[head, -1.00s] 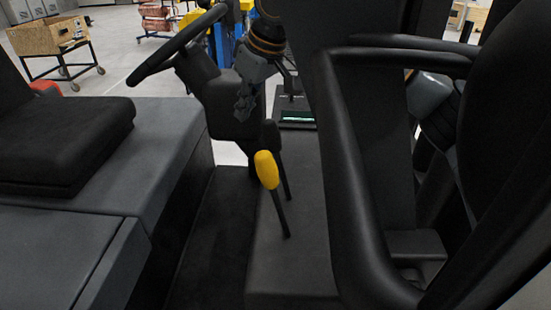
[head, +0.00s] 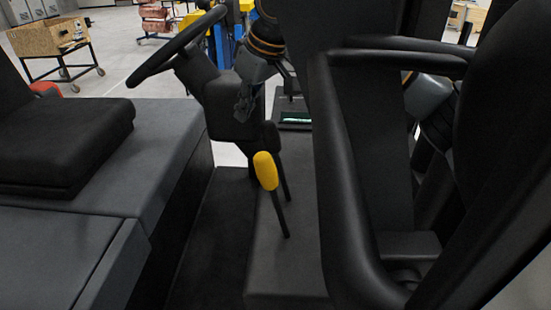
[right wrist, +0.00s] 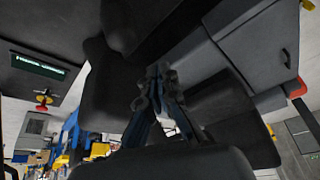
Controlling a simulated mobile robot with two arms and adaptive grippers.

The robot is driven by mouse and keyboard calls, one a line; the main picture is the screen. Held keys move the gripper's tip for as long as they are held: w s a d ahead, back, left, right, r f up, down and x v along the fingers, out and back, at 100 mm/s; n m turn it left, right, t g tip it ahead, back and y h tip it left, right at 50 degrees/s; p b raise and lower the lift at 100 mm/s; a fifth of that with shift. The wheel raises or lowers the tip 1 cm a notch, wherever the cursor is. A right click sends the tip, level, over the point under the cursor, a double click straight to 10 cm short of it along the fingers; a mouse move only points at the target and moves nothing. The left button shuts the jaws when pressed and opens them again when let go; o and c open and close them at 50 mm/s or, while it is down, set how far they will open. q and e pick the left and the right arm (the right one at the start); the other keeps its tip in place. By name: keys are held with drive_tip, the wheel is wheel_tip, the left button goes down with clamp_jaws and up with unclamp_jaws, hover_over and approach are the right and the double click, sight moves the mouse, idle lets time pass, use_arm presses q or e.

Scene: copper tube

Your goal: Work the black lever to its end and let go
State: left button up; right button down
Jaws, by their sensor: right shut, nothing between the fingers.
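The black lever (head: 271,134) stands behind the yellow-knobbed lever on the dark console. The yellow knob hides part of it; its lower shaft shows to the right of the knob. My right gripper (head: 241,115) is above and to the left of the black knob, in front of the steering column, and appears apart from the lever. Its fingers (right wrist: 161,78) are shut and empty in the right wrist view. Dark shapes lie beyond the fingers there, and I cannot tell whether one is the lever. My left gripper is not in view.
The yellow lever (head: 266,171) stands close in front of the black one. The steering wheel (head: 178,45) is at upper left, the seat (head: 65,145) at left. A thick black frame bar (head: 345,190) rises just right of the console. The footwell (head: 215,240) is clear.

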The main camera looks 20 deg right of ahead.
sight(271, 124)
drive_tip(key=shift+f, duration=0.1)
wheel_tip(271, 124, down, 5)
drive_tip(key=shift+f+b, duration=0.2)
drive_tip(key=shift+b, duration=0.8)
drive_tip(key=shift+d, duration=0.15)
idle(0.3)
drive_tip(key=shift+s+d+p, duration=0.15)
drive_tip(key=shift+s+d, duration=0.25)
drive_tip(key=shift+d, duration=0.4)
drive_tip(key=shift+s+d+p, duration=0.1)
drive_tip(key=shift+s+d, duration=0.25)
drive_tip(key=shift+d, duration=0.5)
drive_tip(key=shift+s+d+p, duration=0.15)
drive_tip(key=shift+s+d, duration=0.25)
drive_tip(key=shift+d, duration=0.4)
drive_tip(key=shift+a, duration=0.1)
drive_tip(key=shift+w+a+r+p, duration=0.1)
drive_tip(key=shift+w+a+p, duration=0.15)
drive_tip(key=shift+a+p, duration=0.25)
drive_tip(key=w+a+p, duration=0.1)
drive_tip(key=w+a, duration=0.2)
drive_tip(key=a, duration=0.4)
